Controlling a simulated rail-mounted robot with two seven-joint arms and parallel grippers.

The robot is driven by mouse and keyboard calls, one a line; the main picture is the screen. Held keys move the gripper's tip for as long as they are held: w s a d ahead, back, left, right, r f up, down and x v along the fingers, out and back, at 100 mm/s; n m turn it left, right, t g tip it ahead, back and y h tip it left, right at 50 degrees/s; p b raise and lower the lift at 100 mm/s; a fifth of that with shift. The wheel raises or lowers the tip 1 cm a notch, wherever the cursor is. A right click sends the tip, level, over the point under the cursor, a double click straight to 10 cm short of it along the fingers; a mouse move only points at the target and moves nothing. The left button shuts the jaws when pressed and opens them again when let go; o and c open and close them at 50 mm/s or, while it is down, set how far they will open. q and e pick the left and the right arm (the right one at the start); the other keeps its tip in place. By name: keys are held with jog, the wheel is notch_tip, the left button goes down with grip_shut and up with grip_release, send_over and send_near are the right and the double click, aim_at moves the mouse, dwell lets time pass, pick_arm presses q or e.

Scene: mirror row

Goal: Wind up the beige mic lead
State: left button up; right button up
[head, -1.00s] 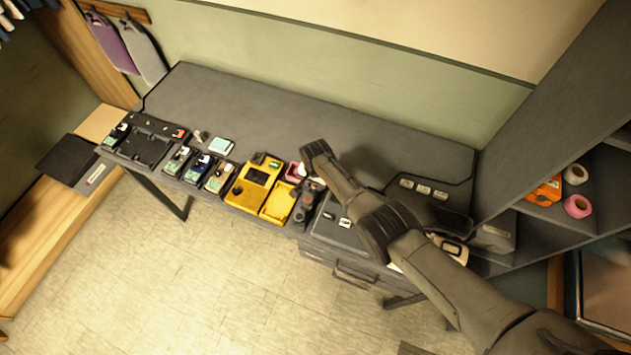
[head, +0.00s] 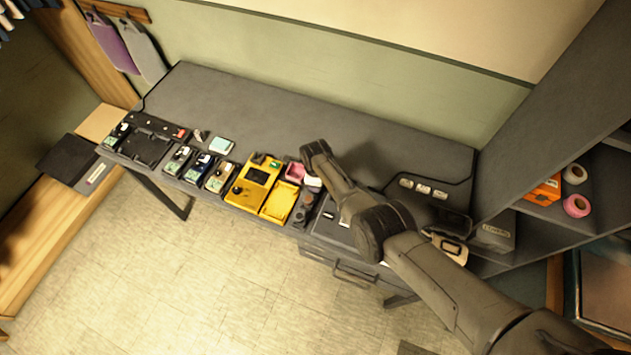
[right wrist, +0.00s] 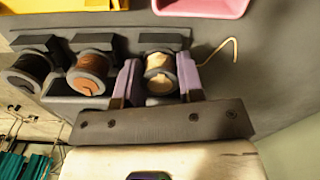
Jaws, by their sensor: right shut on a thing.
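In the right wrist view the beige mic lead (right wrist: 222,48) runs out from the right side of a small dark reel (right wrist: 158,62) and ends in a bent, hooked tail. Beige winding shows on the reel's round face. My right gripper (right wrist: 158,75) has its two purple fingers on either side of this reel and is shut on it. In the head view my right arm reaches over the desk's front part and hides the gripper and most of the reel. My left gripper is in neither view.
Two similar reels, one dark (right wrist: 32,72) and one brown (right wrist: 90,73), stand close left of the held one. A pink tray (right wrist: 200,6) and yellow case (right wrist: 60,4) lie beyond. The desk's rear (head: 270,100) is clear. Shelves (head: 535,225) stand at right.

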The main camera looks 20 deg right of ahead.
jog(key=o, duration=1)
dwell(0.4)
jog(key=n, duration=1.8)
